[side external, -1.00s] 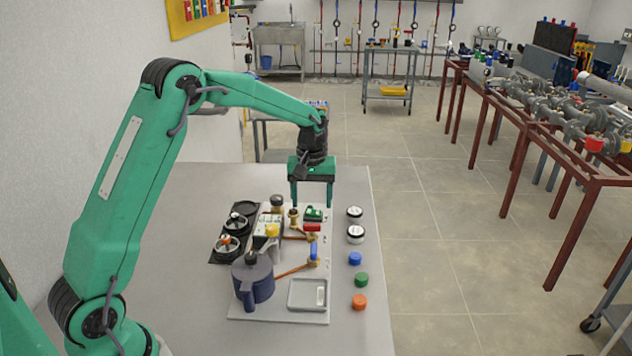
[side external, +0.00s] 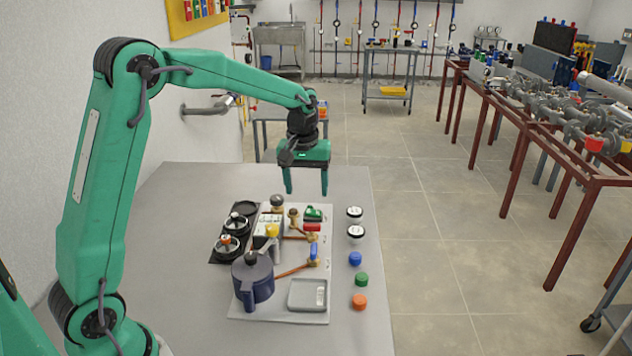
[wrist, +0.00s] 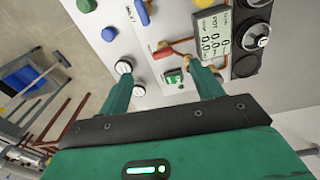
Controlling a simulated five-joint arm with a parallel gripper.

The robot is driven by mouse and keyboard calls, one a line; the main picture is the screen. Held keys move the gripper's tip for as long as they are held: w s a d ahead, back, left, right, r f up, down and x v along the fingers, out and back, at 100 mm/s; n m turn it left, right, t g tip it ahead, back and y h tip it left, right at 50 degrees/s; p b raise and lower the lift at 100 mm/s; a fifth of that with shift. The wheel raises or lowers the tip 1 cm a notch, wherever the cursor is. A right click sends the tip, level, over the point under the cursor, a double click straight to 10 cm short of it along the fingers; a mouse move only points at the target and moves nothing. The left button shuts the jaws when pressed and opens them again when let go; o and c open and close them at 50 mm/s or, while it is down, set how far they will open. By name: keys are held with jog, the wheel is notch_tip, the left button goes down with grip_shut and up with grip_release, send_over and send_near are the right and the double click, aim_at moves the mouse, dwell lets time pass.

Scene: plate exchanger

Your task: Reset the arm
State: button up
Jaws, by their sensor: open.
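My gripper (side external: 306,183) is open and empty, its two green fingers pointing down above the far end of the grey table (side external: 200,190). It hangs clear above and beyond the plate exchanger board (side external: 240,312). In the wrist view my gripper's fingers (wrist: 160,95) are spread apart, with a green switch block (wrist: 174,77) seen between them and nothing held. The board carries a dark blue pot (side external: 254,280), a blue-handled valve (side external: 313,252), a red-handled valve (side external: 311,227) and a grey tray (side external: 292,297).
Two white-topped gauges (side external: 355,232) and blue, green (side external: 361,279) and orange (side external: 359,301) caps stand along the table's right side. A wall pipe (side external: 207,109) is behind my arm. The table's far left is bare.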

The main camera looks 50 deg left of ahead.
jog(key=s+d+r+m+t, duration=0.1)
jog(key=s+d+r+m, duration=0.1)
jog(key=s+r, duration=0.35)
jog(key=s+d+r+m+t, duration=0.1)
jog(key=s+d+r+m, duration=0.15)
jog(key=s, duration=0.55)
jog(key=s+d+m+t, duration=0.2)
jog(key=s+d+m, duration=0.1)
jog(key=s, duration=0.9)
jog(key=shift+s+f+t, duration=0.15)
jog(key=shift+f+t, duration=0.05)
jog(key=shift+t, duration=0.2)
